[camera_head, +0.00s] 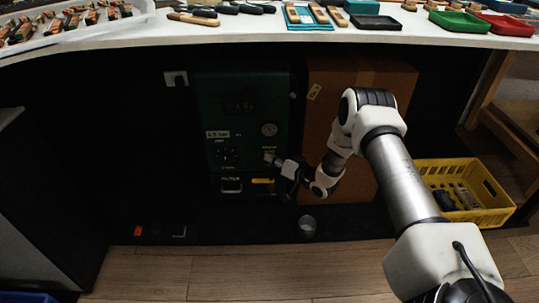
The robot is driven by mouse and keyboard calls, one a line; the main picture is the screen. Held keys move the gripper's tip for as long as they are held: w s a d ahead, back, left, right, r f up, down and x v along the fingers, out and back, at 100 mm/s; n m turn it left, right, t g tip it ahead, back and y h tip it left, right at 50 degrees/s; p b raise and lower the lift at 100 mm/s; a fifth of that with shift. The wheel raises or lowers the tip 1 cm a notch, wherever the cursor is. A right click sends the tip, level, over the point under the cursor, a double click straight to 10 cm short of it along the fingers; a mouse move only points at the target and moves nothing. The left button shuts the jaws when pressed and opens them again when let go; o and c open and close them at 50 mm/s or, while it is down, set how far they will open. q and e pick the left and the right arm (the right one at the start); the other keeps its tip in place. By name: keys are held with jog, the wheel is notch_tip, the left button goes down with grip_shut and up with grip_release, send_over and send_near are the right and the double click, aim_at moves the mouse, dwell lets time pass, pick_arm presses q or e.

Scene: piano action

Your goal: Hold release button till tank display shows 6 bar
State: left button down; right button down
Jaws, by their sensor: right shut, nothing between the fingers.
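The dark green tank unit (203,105) stands under the workbench. Its display (240,104) shows dim red digits, too small and dark to read. A white label (217,134), a round gauge (269,129) and a dark dial (225,155) are on its front. My right gripper (270,157) is shut and empty, its tips at the right part of the front panel, below the gauge. The release button cannot be made out; the gripper may cover it. I cannot tell whether the tips touch the panel. My left gripper is not in view.
A cardboard box (326,110) stands right of the unit, partly behind my right arm. A yellow crate (490,212) with bottles stands on the floor at right. A small cup (308,225) stands below the gripper. The workbench (240,28) above holds tools and trays.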

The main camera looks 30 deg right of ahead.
dwell(0.8)
jog(key=shift+s+a+p, duration=0.5)
jog(key=shift+s, duration=0.25)
jog(key=s+a, duration=0.1)
jog(key=s+p, duration=0.1)
jog(key=s+a+p, duration=0.1)
jog(key=s, duration=0.1)
jog(key=shift+s+a, duration=0.1)
jog(key=shift+a, duration=0.2)
dwell(0.3)
